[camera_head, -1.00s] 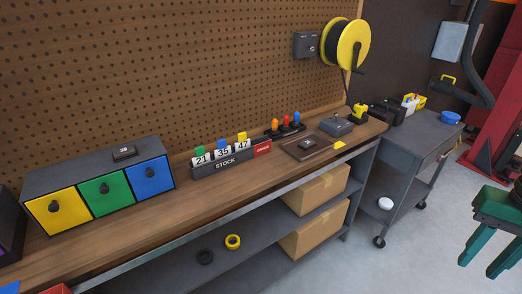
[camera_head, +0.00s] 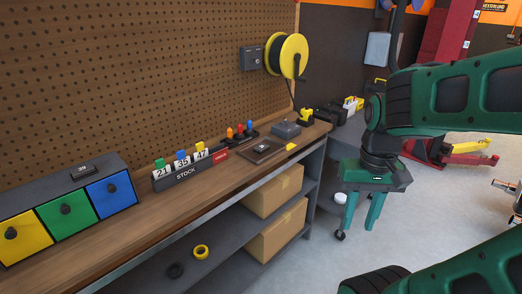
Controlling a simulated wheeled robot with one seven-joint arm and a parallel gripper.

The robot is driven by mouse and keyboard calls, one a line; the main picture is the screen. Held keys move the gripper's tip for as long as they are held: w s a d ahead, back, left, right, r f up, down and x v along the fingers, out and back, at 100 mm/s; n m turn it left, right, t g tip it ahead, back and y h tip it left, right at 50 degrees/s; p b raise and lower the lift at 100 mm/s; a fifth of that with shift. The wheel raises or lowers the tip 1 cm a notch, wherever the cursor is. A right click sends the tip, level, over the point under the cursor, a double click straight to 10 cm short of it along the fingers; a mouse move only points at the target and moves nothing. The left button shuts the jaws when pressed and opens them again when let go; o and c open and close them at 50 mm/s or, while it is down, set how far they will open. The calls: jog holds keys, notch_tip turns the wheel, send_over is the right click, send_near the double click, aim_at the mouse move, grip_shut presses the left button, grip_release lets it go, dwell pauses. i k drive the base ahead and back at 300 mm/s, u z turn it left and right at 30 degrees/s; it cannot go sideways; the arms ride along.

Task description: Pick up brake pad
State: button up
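A small dark piece (camera_head: 262,147), possibly the brake pad, lies on a flat brown-grey tray (camera_head: 250,155) on the wooden workbench. It is too small to identify surely. My gripper (camera_head: 361,224) hangs at the right, in front of the grey cart, with its two green fingers pointing down. The fingers are apart and nothing shows between them. It is to the right of the bench end, apart from the tray.
The workbench (camera_head: 140,233) also bears a drawer box (camera_head: 45,183), a STOCK number rack (camera_head: 190,171), colored-top pieces (camera_head: 239,135), a grey box (camera_head: 286,130) and a yellow tool (camera_head: 306,117). Cartons (camera_head: 275,192) sit on the shelf below. Open floor lies at right.

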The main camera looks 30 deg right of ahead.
aim_at(261, 148)
jog(key=u, duration=0.05)
jog(key=i, duration=1)
jog(key=z, duration=0.05)
